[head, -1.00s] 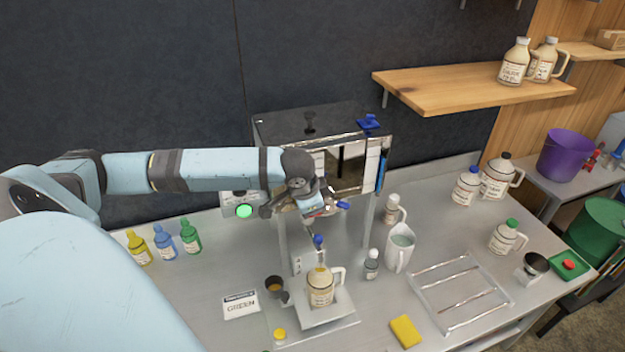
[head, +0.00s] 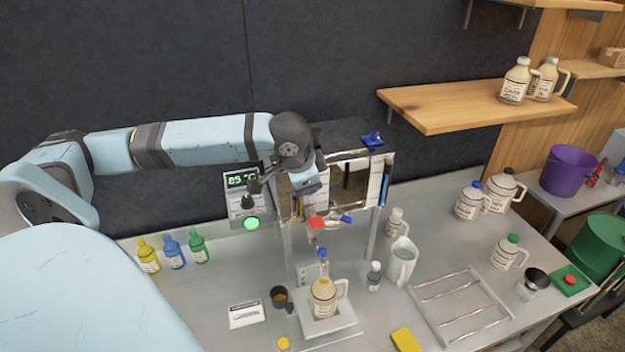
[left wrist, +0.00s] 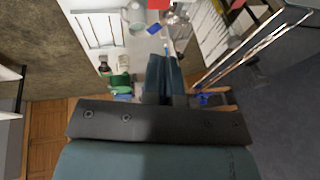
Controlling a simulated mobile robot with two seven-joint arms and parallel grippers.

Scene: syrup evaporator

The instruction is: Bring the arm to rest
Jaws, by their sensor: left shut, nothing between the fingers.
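My left arm reaches in from the left in the head view, its wrist bent down in front of the metal evaporator (head: 345,133). My left gripper (head: 313,203) is just above a red handle (head: 317,222) and a blue handle (head: 347,219) on the evaporator's front; I cannot tell whether it touches them. In the left wrist view my gripper's fingers (left wrist: 165,78) are together and empty. My right gripper is not in view.
A jug (head: 323,300) stands on a white platform below the evaporator. A white pitcher (head: 401,262), a wire rack (head: 462,306) and a yellow sponge (head: 406,340) are to its right. Small coloured bottles (head: 173,252) stand at left. A wooden shelf (head: 450,98) juts out at upper right.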

